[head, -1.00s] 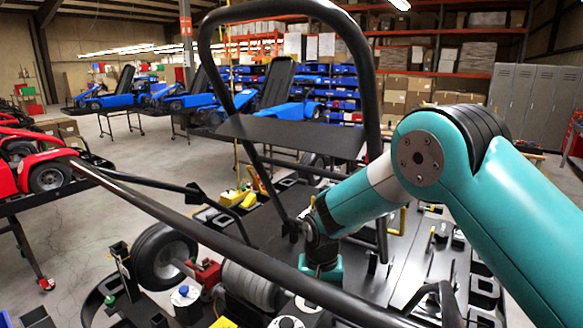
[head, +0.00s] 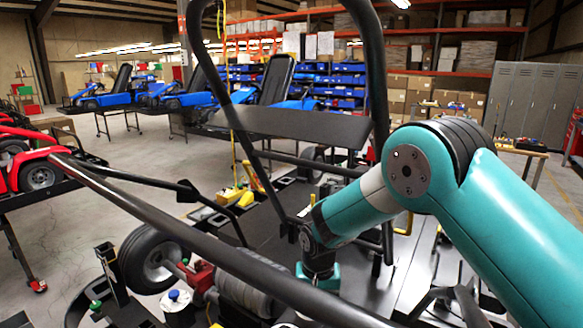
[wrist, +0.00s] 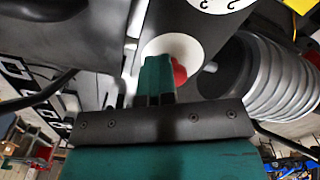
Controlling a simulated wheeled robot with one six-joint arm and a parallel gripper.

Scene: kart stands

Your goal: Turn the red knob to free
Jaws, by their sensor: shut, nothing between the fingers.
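The red knob (wrist: 179,72) shows in the wrist view on a white round dial (wrist: 192,48) with a dark surround. My gripper (wrist: 158,62) is shut, its teal fingers together and empty. The fingers reach up in front of the dial and cover the knob's left part. I cannot tell whether they touch the knob. In the head view my gripper (head: 318,282) points down among the kart's parts, behind a black frame tube. The knob is hidden in the head view.
In the wrist view a ribbed grey cylinder (wrist: 265,80) stands close right of the dial. A kart wheel (head: 150,262) is at lower left.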

